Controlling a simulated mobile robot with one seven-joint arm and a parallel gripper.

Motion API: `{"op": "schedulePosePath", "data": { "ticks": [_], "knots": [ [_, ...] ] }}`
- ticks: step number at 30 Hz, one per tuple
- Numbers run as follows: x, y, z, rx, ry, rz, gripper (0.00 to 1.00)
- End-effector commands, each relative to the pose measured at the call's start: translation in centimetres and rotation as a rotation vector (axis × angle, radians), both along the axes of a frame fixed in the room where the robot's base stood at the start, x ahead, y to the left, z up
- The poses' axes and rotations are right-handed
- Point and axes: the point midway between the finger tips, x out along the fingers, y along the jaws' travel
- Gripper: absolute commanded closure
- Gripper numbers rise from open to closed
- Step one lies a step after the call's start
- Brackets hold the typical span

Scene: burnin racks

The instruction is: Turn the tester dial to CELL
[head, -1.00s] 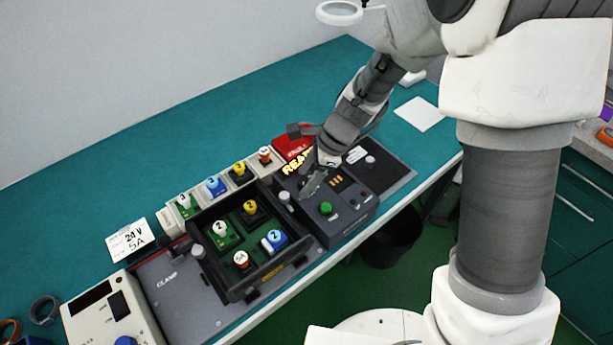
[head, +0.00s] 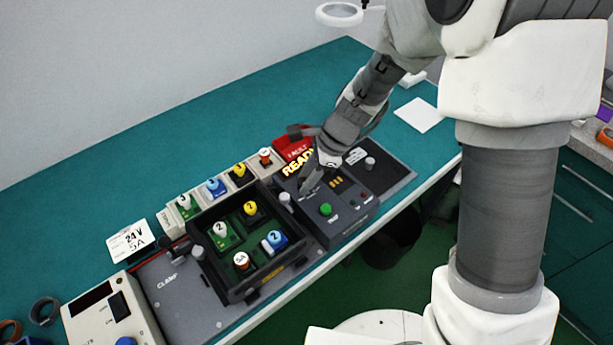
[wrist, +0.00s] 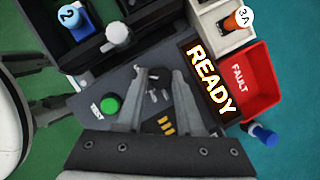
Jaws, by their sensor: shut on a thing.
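The tester (head: 345,232) is a dark box at the front edge of the bench, with a green TEST button (head: 326,209) that also shows in the wrist view (wrist: 108,104). My gripper (head: 306,188) points down over the tester's panel, left of and behind the button. In the wrist view my gripper (wrist: 159,76) has its two fingers on either side of a small dark dial (wrist: 159,73) and is shut on it. The fingers and dim light hide most of the dial; its pointer and the CELL mark cannot be read.
A lit READY sign (head: 298,163) and a red FAULT bin (head: 292,146) stand behind the tester. A black tray (head: 236,292) with several numbered cells lies to its left. A row of small bins with cells runs behind the tray. The back of the bench is clear.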

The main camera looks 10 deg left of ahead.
Motion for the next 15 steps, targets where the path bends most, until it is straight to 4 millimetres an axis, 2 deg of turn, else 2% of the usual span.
{"op": "schedulePosePath", "data": {
  "ticks": [8, 15],
  "knots": [
    [0.21, 0.00, 0.13, 0.000, 0.000, 0.169, 1.00],
    [0.34, 0.07, 0.13, 0.000, 0.000, 0.394, 1.00]
  ]
}}
